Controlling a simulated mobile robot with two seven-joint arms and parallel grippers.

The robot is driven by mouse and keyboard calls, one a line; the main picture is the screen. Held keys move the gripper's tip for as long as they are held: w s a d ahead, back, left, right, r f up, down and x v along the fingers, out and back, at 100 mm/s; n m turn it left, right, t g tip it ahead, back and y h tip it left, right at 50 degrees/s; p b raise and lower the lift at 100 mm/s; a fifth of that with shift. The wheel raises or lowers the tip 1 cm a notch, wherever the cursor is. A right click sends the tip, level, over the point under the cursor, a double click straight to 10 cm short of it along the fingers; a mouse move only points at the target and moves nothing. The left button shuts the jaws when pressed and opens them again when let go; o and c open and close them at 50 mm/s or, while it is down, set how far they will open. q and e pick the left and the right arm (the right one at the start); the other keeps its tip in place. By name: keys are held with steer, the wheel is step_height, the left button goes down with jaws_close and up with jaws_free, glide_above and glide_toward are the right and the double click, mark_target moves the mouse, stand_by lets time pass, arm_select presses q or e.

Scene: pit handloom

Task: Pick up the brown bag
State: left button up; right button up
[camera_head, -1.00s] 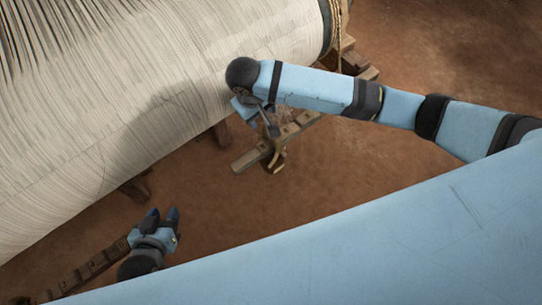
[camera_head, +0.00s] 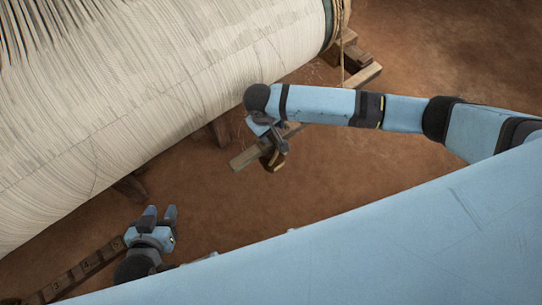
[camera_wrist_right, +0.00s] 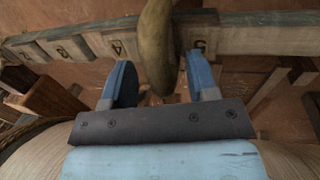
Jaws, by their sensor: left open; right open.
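A curved brown thing (camera_head: 280,161), which I take for the brown bag, is at a notched wooden bar (camera_head: 244,159), partly hidden by my right gripper (camera_head: 270,150). In the right wrist view the brown thing (camera_wrist_right: 157,42) crosses in front of the numbered bar (camera_wrist_right: 262,40), between the numbers 4 and 5. There my right gripper (camera_wrist_right: 160,68) is open, with one blue finger on each side of its lower end. I cannot tell whether the fingers touch it. My left gripper (camera_head: 159,213) is open and empty at the lower left, well away from it.
A large roll of pale warp threads (camera_head: 150,95) fills the upper left. Wooden blocks (camera_head: 360,72) and a rope stand at its right end. Another numbered bar (camera_head: 85,266) lies at the lower left. The earthen floor (camera_head: 450,45) is clear at the upper right.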

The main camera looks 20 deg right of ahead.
steer(key=shift+c, duration=0.2)
jaws_close()
stand_by(0.5)
stand_by(0.6)
steer(key=shift+w+r, duration=0.1)
steer(key=shift+r, duration=0.05)
